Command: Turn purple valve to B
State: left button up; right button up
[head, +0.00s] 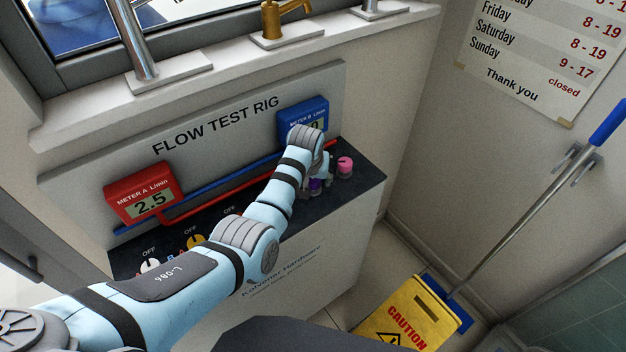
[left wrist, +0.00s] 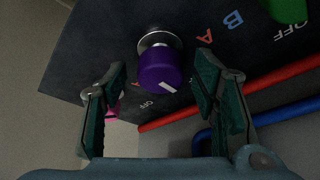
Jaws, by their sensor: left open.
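The purple valve (left wrist: 160,72) is a round knob with a white mark on a metal base, on the dark top of the flow test rig. In the left wrist view my open left gripper (left wrist: 158,95) has one finger on each side of the knob, with a gap on both sides. The white mark lies toward the OFF side. In the head view the purple valve (head: 315,186) is mostly hidden by my left gripper (head: 318,184).
A pink valve (head: 345,167) stands close to the right. White (head: 150,265) and orange (head: 195,242) valves stand left, and a green one (left wrist: 288,8) is near. Red meter A (head: 140,190) reads 2.5; blue meter B (head: 303,116) is partly covered. Red and blue pipes run behind.

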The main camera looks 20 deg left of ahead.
pick_arm(q)
jog(key=shift+r, duration=0.1)
jog(key=c, duration=1.2)
jog(key=shift+o, duration=0.2)
